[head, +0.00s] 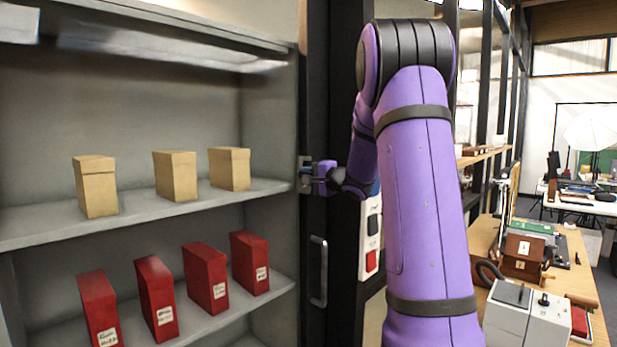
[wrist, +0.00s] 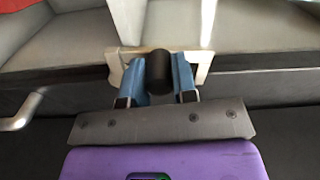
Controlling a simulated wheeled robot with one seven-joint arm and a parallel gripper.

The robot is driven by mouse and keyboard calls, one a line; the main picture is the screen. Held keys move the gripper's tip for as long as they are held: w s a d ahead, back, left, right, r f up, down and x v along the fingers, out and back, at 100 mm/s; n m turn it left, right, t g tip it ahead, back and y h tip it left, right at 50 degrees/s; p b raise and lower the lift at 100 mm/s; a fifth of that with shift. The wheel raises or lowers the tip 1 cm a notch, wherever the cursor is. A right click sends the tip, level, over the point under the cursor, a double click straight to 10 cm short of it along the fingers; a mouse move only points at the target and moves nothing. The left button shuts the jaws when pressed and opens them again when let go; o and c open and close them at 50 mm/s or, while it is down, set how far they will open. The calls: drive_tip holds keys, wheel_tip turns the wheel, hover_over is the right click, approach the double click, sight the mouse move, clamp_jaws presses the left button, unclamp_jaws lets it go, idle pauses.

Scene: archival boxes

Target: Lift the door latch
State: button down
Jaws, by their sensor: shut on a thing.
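The door latch (head: 304,172) is a small pale plate on the dark upright at the right edge of the shelving. In the wrist view it shows as a cream plate (wrist: 203,70) with a dark rounded knob (wrist: 158,64) in front. My gripper (head: 314,179) is at the latch. In the wrist view my gripper (wrist: 160,78) has its two blue fingers on either side of the knob, shut on it. The fingers hide part of the plate. My purple arm covers much of the dark door area in the head view.
A metal bar handle (head: 318,271) is below the latch. Shelves at left hold tan boxes (head: 176,176) above and red boxes (head: 205,277) below. A panel with a red button (head: 371,261) is beside my arm. A cluttered wooden desk (head: 570,270) stands at right.

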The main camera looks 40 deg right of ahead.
drive_tip(key=shift+f, duration=0.1)
drive_tip(key=c, duration=0.9)
unclamp_jaws()
drive_tip(key=s, duration=1)
drive_tip(key=shift+s+d, duration=0.4)
drive_tip(key=shift+a, duration=0.15)
